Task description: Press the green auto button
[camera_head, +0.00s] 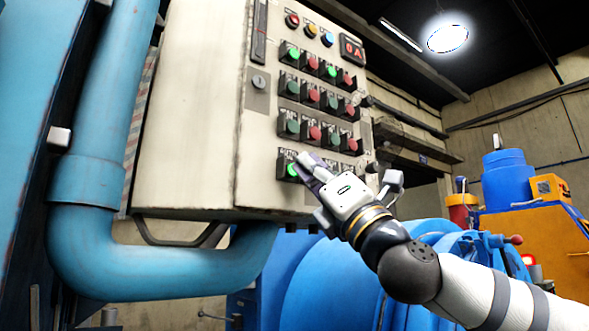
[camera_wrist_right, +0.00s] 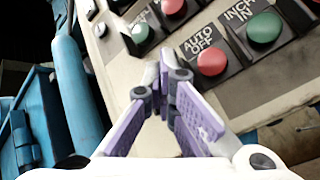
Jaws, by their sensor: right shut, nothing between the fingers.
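The green auto button (camera_head: 292,170) is at the left end of the bottom row on the beige control panel (camera_head: 190,110). It looks bright green in the head view. My right gripper (camera_head: 301,160) is at the panel with its fingertips over the right edge of this button. Whether they touch it cannot be told. In the right wrist view the gripper (camera_wrist_right: 163,78) is shut and empty, and its fingers hide the spot left of the red AUTO OFF button (camera_wrist_right: 212,61). My left gripper is not in view.
A green INCH IN button (camera_wrist_right: 264,28) sits right of AUTO OFF. Another green button (camera_wrist_right: 140,32) and a red button (camera_wrist_right: 172,6) are in the row above. A thick blue pipe (camera_head: 95,180) bends below the panel at the left. Blue and orange machinery stands at the right.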

